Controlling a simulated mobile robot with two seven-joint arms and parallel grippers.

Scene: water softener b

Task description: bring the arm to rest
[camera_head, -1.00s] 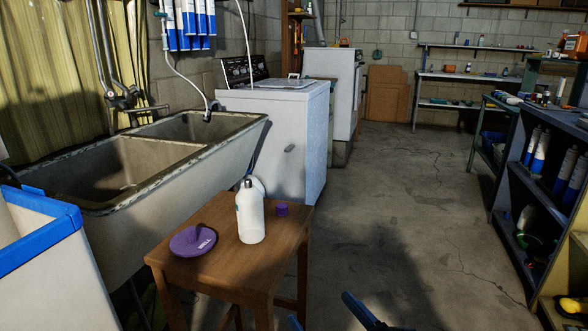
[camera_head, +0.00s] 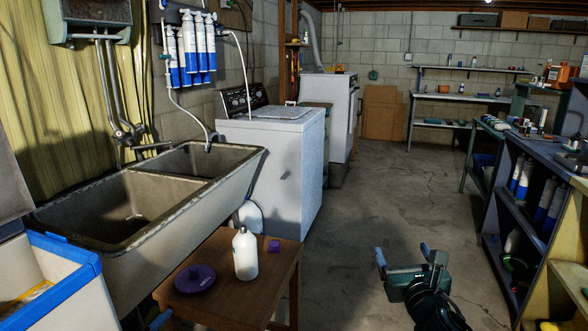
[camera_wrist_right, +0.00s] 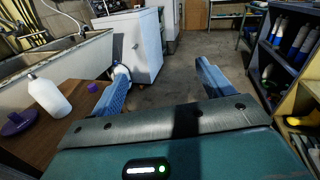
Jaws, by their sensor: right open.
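My right gripper (camera_head: 402,252) is open and empty over the floor, to the right of the wooden stool. In the right wrist view (camera_wrist_right: 163,68) its two blue fingers are wide apart with only floor between them. A small blue tip at the bottom edge, left of the stool in the head view, may be my left gripper (camera_head: 160,319); its jaw is hidden.
A wooden stool (camera_head: 228,292) holds a white bottle (camera_head: 245,255), a purple lid (camera_head: 194,278) and a small purple cap (camera_head: 274,246). A double sink (camera_head: 185,190) and a white washer (camera_head: 285,165) stand left; shelves (camera_head: 515,205) stand right. The middle floor is clear.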

